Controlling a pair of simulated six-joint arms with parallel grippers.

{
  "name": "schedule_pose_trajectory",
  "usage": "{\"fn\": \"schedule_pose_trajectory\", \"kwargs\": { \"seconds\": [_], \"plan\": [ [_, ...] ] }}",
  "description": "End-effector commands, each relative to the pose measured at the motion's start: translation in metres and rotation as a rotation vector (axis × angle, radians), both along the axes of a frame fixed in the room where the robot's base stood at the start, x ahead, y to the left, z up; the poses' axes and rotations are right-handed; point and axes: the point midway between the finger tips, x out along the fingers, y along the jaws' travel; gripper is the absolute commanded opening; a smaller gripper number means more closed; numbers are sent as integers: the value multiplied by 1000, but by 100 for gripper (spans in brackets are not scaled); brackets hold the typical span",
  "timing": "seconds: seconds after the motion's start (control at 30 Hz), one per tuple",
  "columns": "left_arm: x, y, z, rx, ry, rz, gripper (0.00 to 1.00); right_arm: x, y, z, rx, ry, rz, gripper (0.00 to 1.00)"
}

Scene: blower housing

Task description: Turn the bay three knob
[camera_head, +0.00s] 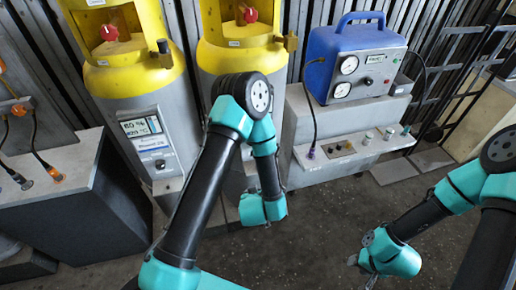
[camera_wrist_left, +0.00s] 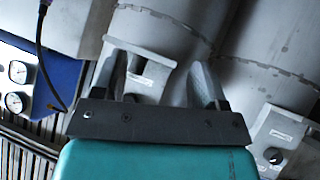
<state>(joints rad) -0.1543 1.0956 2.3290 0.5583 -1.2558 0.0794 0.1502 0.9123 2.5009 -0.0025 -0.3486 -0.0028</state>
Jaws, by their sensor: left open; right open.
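In the head view, a grey panel (camera_head: 150,143) with a lit display and a small round knob (camera_head: 160,164) sits low on the left yellow-topped cylinder. I cannot read a bay number. In the left wrist view, my left gripper (camera_wrist_left: 165,82) is open and its fingers straddle a light grey labelled panel (camera_wrist_left: 150,68), apparently with empty space between. A dark part shows low on that panel, partly hidden by the gripper body. A second labelled panel (camera_wrist_left: 284,133) with a dark round knob (camera_wrist_left: 274,156) is at right. My right gripper (camera_head: 359,270) is open, empty, above the floor.
Two yellow-topped cylinders (camera_head: 118,87) with red valve knobs stand at the back. A blue gauge box (camera_head: 352,62) sits on a grey bench (camera_head: 345,160) at right. A dark grey cabinet (camera_head: 60,200) stands at left. The floor (camera_head: 305,240) between my arms is clear.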

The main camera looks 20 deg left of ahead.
Motion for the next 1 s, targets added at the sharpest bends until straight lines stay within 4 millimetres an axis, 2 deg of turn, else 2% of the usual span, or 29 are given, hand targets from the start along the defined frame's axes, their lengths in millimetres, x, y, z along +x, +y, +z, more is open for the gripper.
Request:
{"fn": "schedule_pose_trajectory", "kwargs": {
  "seconds": [0.2,0.4,0.5,1.0],
  "plan": [
    [12,-19,40,166,-283,138,66,0,0,0,0,0,0,43],
    [5,-38,78,308,-505,231,66,0,0,0,0,0,0,43],
    [1,-44,89,347,-563,253,66,0,0,0,0,0,0,43],
    [2,-44,93,361,-583,263,66,0,0,0,0,0,0,43]
  ]
}}
